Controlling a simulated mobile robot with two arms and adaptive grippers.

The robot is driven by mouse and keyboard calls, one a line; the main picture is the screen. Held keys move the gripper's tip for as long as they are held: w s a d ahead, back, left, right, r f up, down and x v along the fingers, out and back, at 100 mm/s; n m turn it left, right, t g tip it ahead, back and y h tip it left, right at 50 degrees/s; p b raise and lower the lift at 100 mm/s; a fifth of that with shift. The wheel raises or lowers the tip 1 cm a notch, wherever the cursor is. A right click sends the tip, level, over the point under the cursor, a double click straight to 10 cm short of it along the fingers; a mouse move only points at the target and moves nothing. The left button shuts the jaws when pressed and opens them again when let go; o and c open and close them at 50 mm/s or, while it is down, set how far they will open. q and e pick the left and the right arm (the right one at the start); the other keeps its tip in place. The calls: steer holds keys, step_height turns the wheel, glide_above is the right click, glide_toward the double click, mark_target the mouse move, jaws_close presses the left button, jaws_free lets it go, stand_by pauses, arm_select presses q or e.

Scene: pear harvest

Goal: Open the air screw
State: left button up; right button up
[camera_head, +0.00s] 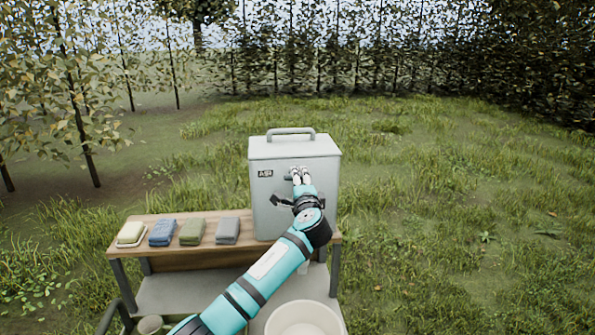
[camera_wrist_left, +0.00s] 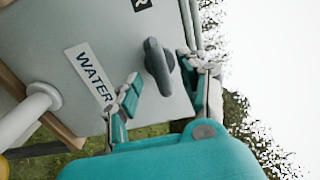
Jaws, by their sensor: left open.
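The grey metal canister (camera_head: 262,210) stands upright at the right end of the wooden bench. A dark grey knob (camera_wrist_left: 158,67), apparently the air screw, sticks out of its face in the left wrist view. In the head view my gripper mostly covers the knob. My left gripper (camera_head: 300,175) is at the canister's front, near a small dark label (camera_head: 265,173). In the wrist view its fingers (camera_wrist_left: 168,92) are open, one on each side of the knob's near end; I cannot tell whether they touch it. My right gripper is not in view.
Folded cloths, such as a blue one (camera_head: 162,232), and a pale soap block (camera_head: 131,232) lie left on the bench (camera_head: 120,248). A white basin (camera_head: 304,318) stands below in front. A WATER label (camera_wrist_left: 90,75) and a white pipe-like part (camera_wrist_left: 35,108) show in the wrist view.

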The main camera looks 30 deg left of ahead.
arm_select(q)
steer(key=shift+p+x, duration=0.3)
steer(key=shift+x, duration=1.3)
steer(key=shift+c, duration=0.2)
jaws_close()
